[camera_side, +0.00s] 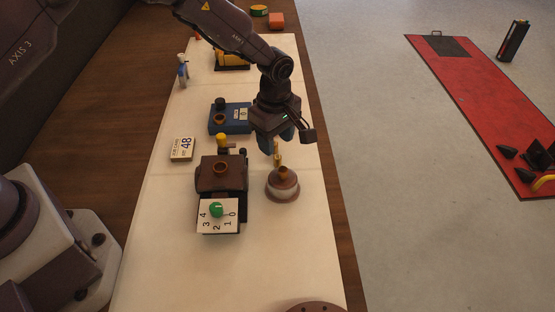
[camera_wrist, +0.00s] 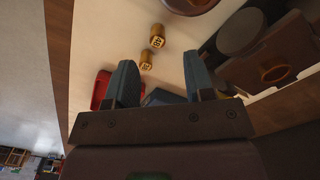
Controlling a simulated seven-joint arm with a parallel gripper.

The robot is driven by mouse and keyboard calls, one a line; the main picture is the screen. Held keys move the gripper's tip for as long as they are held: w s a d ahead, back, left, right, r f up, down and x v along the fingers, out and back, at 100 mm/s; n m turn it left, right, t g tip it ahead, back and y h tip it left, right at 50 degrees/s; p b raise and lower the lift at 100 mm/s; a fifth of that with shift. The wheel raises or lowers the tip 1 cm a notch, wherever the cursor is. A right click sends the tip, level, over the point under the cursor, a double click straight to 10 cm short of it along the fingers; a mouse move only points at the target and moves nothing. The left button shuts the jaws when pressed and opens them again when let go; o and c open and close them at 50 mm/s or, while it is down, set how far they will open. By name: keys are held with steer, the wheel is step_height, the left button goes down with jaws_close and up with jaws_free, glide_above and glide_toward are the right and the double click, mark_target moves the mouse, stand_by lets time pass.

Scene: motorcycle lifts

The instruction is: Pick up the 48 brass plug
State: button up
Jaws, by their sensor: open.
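Each has a pale label with dark marks that I cannot read surely, so I cannot tell which is 48. In the side view, brass (camera_side: 277,158) shows on the bench just below my gripper (camera_side: 278,140), partly hidden by it. My gripper also shows in the wrist view (camera_wrist: 160,80); its blue fingers are apart with nothing held. The plugs lie beyond the fingertips. A card (camera_side: 183,148) reading 48 stands at the left.
A round pale-and-brown fixture (camera_side: 283,188) stands just in front of the plugs. A brown block (camera_side: 220,173) with a dial plate (camera_side: 217,215) is to its left. A blue box (camera_side: 230,117) is behind. The bench front is mostly clear. A red object (camera_wrist: 103,90) shows by one finger.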

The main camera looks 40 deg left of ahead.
mark_target(278, 157)
steer(key=f, duration=0.5)
steer(key=shift+w+d+f, duration=0.1)
steer(key=shift+d+f, duration=0.05)
steer(key=shift+d, duration=0.05)
jaws_close()
